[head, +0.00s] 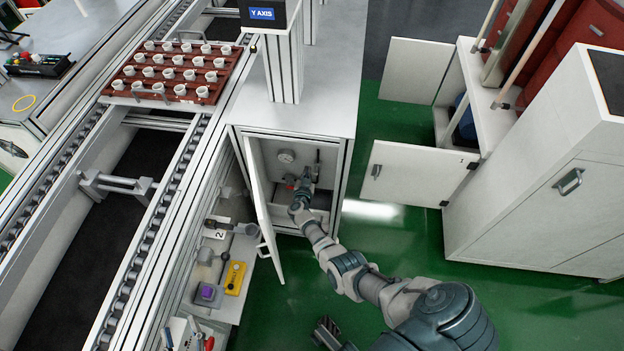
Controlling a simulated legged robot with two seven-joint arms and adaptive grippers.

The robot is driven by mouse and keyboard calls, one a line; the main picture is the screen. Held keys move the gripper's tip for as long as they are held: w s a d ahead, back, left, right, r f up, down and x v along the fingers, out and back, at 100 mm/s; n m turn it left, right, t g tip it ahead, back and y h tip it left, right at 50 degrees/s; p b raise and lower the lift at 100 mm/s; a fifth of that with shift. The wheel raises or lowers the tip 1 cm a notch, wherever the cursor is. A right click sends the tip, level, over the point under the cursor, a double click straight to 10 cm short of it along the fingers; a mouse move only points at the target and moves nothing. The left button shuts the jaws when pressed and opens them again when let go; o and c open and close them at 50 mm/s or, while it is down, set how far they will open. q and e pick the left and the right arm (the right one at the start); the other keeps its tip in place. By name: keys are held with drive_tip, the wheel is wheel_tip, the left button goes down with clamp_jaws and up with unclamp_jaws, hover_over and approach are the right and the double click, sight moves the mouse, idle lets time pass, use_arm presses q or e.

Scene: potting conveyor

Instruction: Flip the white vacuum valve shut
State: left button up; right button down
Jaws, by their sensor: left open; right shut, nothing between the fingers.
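The open cabinet (337,150) under the bench holds a round gauge (286,156).
A conveyor (180,180) carries a red tray (122,98) of white cups. A white cabinet (540,220) with open doors stands right. Green floor is free between.

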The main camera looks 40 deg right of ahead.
drive_tip(key=v, duration=1.1)
drive_tip(key=shift+s+a, duration=0.2)
drive_tip(key=shift+s, duration=0.1)
